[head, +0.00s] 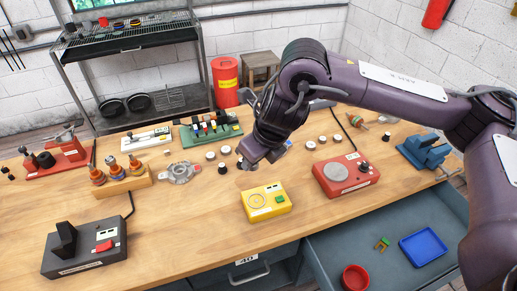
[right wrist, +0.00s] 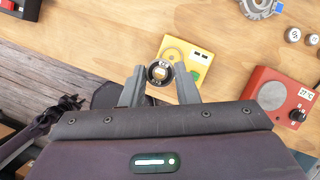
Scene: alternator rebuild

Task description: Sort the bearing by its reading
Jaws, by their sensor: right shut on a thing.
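My right gripper (head: 250,162) hangs over the bench, just behind the yellow tester (head: 266,202). In the right wrist view its two fingers (right wrist: 160,74) are shut on a small round metal bearing (right wrist: 159,71) with a dark ring and a light centre. The bearing is hard to make out in the head view, behind the gripper. The yellow tester also shows in the right wrist view (right wrist: 199,57), beside the bearing; its reading is too small to tell. A red bowl (head: 355,278) and a blue tray (head: 423,246) lie in the open drawer. My left gripper is not in view.
A red device with a round plate (head: 346,174) stands right of the tester. A black device (head: 85,248) is at the front left. Small round parts, a metal housing (head: 180,172) and a wooden stand (head: 122,184) lie behind. The open drawer (head: 330,240) juts out at the front right.

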